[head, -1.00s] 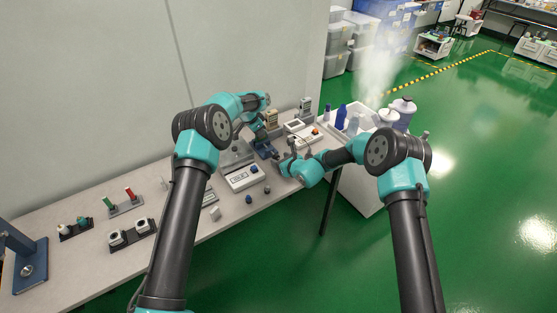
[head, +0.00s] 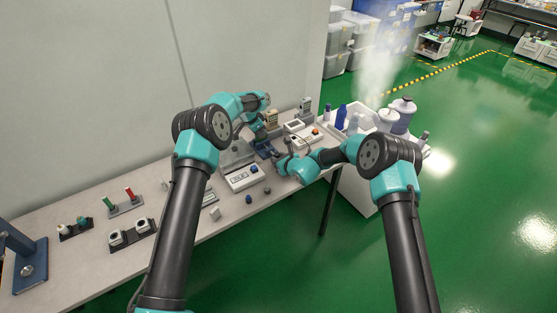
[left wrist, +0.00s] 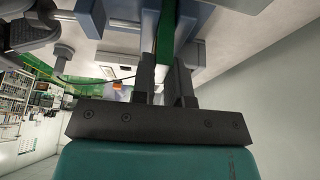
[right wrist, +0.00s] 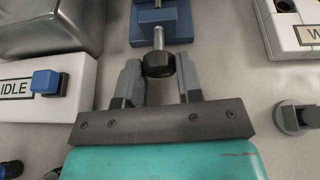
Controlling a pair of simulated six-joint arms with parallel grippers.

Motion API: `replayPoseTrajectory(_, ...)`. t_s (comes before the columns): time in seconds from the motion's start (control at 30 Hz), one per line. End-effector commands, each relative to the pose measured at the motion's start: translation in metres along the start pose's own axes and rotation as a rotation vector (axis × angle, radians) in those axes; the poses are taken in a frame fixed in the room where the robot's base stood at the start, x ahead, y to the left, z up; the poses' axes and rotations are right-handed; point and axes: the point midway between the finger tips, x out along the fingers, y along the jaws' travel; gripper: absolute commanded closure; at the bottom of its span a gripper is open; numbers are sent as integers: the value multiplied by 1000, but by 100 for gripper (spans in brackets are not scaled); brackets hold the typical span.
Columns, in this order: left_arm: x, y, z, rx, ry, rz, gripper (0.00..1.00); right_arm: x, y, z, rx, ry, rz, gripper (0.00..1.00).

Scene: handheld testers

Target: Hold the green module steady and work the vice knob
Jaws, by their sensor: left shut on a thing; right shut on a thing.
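The blue vice (right wrist: 160,25) stands on the table, with a metal rod running from it to a black knob (right wrist: 158,65) in the right wrist view. My right gripper (right wrist: 158,72) is shut on this knob, one grey fingertip on each side. The green module (left wrist: 165,38) shows as a narrow upright green strip in the left wrist view. My left gripper (left wrist: 164,72) is shut on it, with a dark finger on either side. In the head view the vice (head: 265,150) is small, and my left gripper is over it; the module is mostly hidden there.
A white device with a blue button (right wrist: 47,82) lies left of my right gripper, and another white device (right wrist: 298,35) lies to the right. A metal box (right wrist: 50,25) is close by. A white bin with bottles (head: 350,125) stands at the table's right end.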

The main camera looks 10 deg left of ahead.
Motion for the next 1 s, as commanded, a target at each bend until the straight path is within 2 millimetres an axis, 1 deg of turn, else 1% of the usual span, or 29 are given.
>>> replayPoseTrajectory(0.03, 0, 0, 0, 0, 0, 0, 100, 0, 0, 0, 0, 0, 0, 87)
replayPoseTrajectory(0.1, 0, 0, 0, 0, 0, 0, 100, 0, 0, 0, 0, 0, 0, 91)
replayPoseTrajectory(0.37, 0, 0, 0, 0, 0, 0, 100, 0, 0, 0, 30, -4, 13, 91)
replayPoseTrajectory(0.8, 0, 0, 0, 0, 0, 0, 100, 0, 0, 0, 202, -14, 85, 91)
replayPoseTrajectory(1.0, 0, 0, 0, 0, 0, 1, 100, 0, 0, 0, 253, -16, 106, 91)
